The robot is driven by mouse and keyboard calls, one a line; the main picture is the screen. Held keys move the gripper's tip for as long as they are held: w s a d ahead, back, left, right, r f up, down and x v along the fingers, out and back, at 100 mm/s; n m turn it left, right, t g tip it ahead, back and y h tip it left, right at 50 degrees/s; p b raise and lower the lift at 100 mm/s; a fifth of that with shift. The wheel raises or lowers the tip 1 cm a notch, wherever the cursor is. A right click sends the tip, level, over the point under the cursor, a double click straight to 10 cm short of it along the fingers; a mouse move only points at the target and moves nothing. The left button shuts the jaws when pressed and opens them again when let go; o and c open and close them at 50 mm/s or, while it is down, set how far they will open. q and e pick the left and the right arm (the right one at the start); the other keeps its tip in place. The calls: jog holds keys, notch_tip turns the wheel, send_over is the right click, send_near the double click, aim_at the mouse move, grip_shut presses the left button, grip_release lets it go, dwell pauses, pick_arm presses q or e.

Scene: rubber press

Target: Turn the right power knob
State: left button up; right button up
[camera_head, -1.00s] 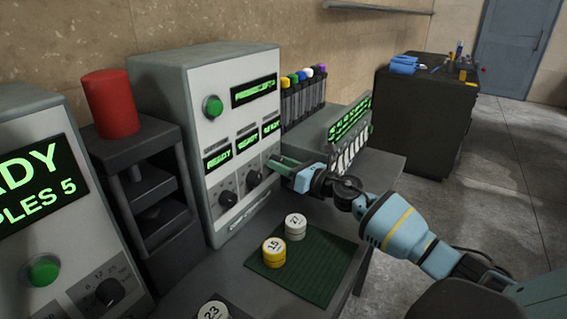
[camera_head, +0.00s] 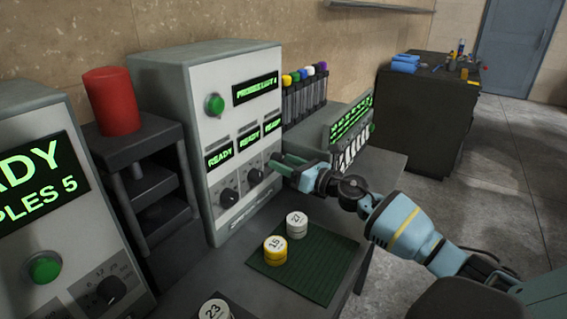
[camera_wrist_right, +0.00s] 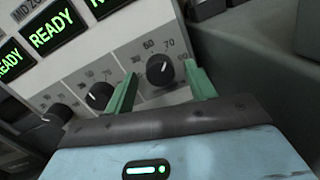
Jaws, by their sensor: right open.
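The right power knob (camera_wrist_right: 160,70) is a round black dial with a white pointer line, on the light panel of the grey control box (camera_head: 160,75). In the right wrist view it shows between the two green fingers of my right gripper (camera_wrist_right: 163,82). The fingers are open, one on each side of the knob in the picture; I cannot tell whether they touch it. In the head view my right gripper (camera_head: 282,166) is at the panel's right edge and hides most of this knob. The middle knob (camera_wrist_right: 99,96) and left knob (camera_wrist_right: 57,113) sit beside it. My left gripper is not in view.
A small display unit (camera_head: 350,128) and a rack of colour-capped tubes (camera_head: 304,95) stand right of the box. Yellow and white pucks (camera_head: 275,250) lie on a green mat (camera_head: 318,275) in front. A press with a red cylinder (camera_head: 112,100) stands left.

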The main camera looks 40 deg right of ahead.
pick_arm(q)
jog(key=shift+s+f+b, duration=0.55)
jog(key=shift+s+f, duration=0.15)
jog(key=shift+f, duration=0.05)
pick_arm(e)
jog(key=v, duration=0.6)
jog(key=shift+s, duration=0.4)
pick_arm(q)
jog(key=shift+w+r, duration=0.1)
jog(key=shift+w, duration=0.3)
pick_arm(e)
jog(key=shift+d, duration=0.1)
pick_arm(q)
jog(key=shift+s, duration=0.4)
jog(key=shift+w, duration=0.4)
